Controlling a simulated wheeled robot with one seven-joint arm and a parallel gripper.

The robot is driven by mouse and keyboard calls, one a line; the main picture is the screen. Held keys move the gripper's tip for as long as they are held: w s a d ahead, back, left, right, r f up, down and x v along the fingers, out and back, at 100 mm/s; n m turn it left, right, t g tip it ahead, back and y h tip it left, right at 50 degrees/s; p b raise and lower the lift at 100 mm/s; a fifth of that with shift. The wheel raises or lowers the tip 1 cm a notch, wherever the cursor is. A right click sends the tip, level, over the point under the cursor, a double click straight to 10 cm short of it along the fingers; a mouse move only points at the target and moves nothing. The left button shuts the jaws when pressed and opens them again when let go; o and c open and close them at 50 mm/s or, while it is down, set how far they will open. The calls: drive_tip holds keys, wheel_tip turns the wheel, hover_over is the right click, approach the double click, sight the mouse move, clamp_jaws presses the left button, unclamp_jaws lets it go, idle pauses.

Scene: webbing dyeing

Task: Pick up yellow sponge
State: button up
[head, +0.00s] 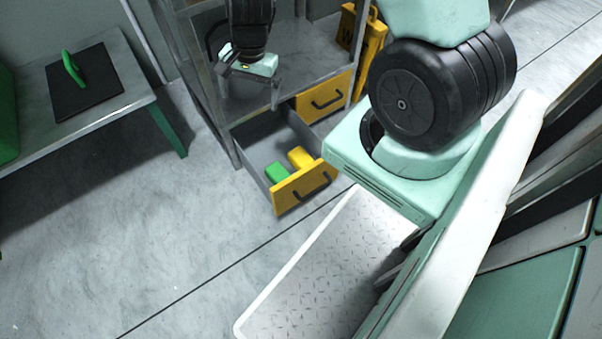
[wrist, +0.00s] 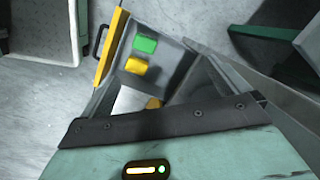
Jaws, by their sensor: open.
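A yellow sponge (head: 300,157) lies in the open drawer (head: 257,160) of the metal shelf unit, beside a green block (head: 276,173). In the wrist view, the yellow sponge (wrist: 136,65) also shows in the drawer, next to the green block (wrist: 145,44). My gripper (head: 249,90) is open and empty. It is in front of the shelf, above and to the left of the sponge in the head view, and apart from it.
A closed yellow-fronted drawer (head: 326,97) is behind the open one. A yellow sign (head: 369,45) leans by the shelf. A bench (head: 105,107) with a black board and green handle stands at left. The floor between is clear.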

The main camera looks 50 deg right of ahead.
drive_tip(key=d+f+m+b, duration=0.2)
drive_tip(key=d+f+b, duration=0.1)
drive_tip(key=f, duration=0.3)
drive_tip(key=d+f+m+b, duration=0.2)
drive_tip(key=d+f, duration=0.2)
drive_tip(key=f, duration=0.3)
drive_tip(key=m+h+b, duration=0.2)
drive_tip(key=m+b, duration=0.2)
drive_tip(key=b, duration=0.2)
approach(302, 156)
drive_tip(key=shift+g, duration=0.3)
drive_tip(key=f+b, duration=0.2)
drive_tip(key=b, duration=0.1)
drive_tip(key=f+b, duration=0.3)
drive_tip(key=shift+w+a+f, duration=0.1)
drive_tip(key=shift+w+a, duration=0.05)
drive_tip(key=shift+w, duration=0.05)
drive_tip(key=f+b, duration=0.6)
drive_tip(key=shift+w+d+f, duration=0.1)
drive_tip(key=shift+d, duration=0.3)
drive_tip(key=c, duration=0.8)
